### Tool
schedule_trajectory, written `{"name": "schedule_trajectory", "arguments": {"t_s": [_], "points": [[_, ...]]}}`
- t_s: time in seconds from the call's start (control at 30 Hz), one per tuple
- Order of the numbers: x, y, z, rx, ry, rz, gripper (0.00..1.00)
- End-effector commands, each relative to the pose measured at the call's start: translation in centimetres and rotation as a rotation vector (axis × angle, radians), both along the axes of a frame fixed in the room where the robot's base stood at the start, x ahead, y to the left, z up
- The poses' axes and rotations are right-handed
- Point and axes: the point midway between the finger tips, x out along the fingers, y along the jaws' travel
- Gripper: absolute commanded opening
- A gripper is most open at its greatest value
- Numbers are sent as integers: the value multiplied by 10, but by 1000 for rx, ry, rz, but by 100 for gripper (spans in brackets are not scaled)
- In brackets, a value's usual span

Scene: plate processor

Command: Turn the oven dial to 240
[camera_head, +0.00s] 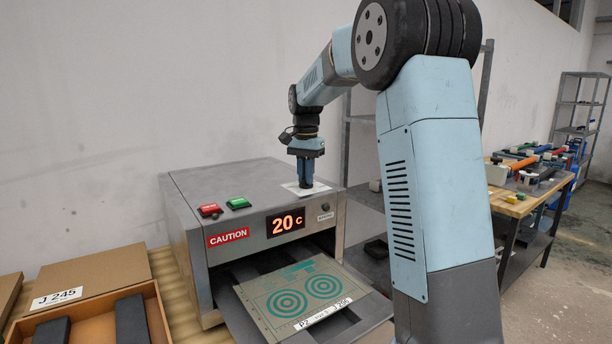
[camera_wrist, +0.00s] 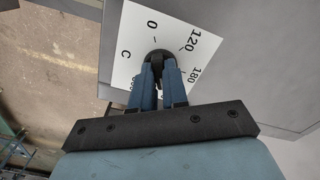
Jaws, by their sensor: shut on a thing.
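The oven (camera_head: 262,215) is a grey box on the bench, and its display (camera_head: 286,222) reads 20 c. The dial (camera_wrist: 157,56) is a dark knob on a white scale plate (camera_wrist: 128,55). In the wrist view the plate shows 0, 120, 180 and C, with another number partly hidden. My gripper (camera_head: 306,186) points down onto the oven's top right corner. In the wrist view my gripper (camera_wrist: 160,66) is shut on the dial. The fingers hide much of the dial, so its pointer is not clear.
Red (camera_head: 210,210) and green (camera_head: 238,203) buttons sit left on the oven top. A plate with green circles (camera_head: 302,290) lies on the open tray in front. An open box (camera_head: 90,316) stands at left. A workbench with tools (camera_head: 520,205) stands at right.

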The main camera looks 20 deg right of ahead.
Motion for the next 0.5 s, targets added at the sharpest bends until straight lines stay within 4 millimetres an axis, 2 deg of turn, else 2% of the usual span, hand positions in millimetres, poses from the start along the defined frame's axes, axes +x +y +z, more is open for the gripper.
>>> {"name": "schedule_trajectory", "arguments": {"t_s": [0.13,0.17,0.2,0.4,0.5], "points": [[1,-1,2,0,-8,-1,0],[1,-1,2,0,-8,-2,17],[1,-1,2,-1,-7,-2,20],[1,-1,1,-1,-4,-2,39],[1,-1,1,-1,-4,-2,39]]}}
